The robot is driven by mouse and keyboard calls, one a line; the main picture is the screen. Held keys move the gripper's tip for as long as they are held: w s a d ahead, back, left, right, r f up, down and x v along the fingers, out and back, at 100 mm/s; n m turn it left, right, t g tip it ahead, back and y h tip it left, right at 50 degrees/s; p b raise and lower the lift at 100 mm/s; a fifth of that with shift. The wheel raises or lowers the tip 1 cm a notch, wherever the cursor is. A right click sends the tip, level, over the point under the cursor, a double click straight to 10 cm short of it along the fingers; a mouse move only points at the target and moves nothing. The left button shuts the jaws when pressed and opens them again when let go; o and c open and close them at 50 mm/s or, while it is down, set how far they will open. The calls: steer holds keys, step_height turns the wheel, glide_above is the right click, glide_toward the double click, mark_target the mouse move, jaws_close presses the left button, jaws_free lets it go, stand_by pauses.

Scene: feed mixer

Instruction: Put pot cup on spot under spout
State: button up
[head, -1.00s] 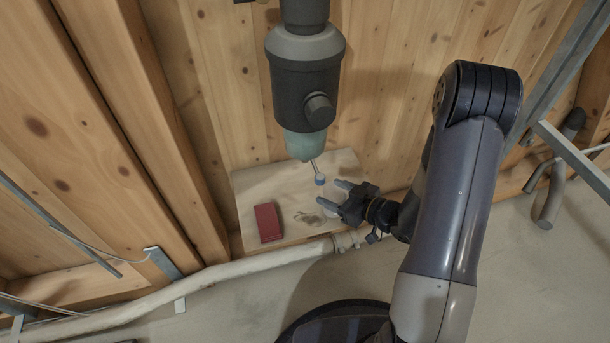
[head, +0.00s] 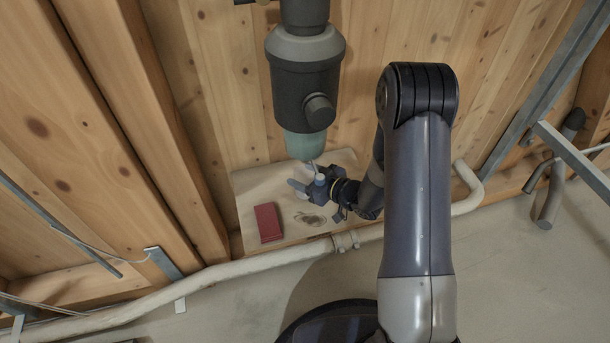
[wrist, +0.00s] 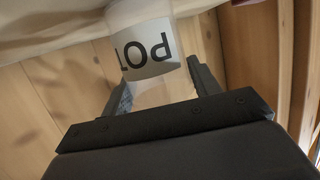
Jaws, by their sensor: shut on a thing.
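The pot cup (wrist: 143,38) is pale with a white band lettered "POT", which reads upside down in the wrist view. My gripper (wrist: 158,74) is shut on it, one finger on each side. In the head view my gripper (head: 303,177) is over the pale board, close below the mixer's spout. There the cup is hard to make out among the fingers. The spot under the spout is hidden by my gripper.
A red box (head: 267,222) lies on the board (head: 247,190), left of my gripper. A dark, tangled-looking patch (head: 309,219) is in front of it. The dark mixer body (head: 304,85) hangs just above. A pale pipe (head: 240,266) runs along the front; wooden walls stand behind.

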steer(key=shift+f, duration=0.1)
steer(key=o, duration=0.9)
steer(key=shift+o, duration=0.2)
steer(key=shift+r, duration=0.25)
steer(key=p+v, duration=0.2)
steer(key=v, duration=1)
steer(key=shift+f, duration=0.1)
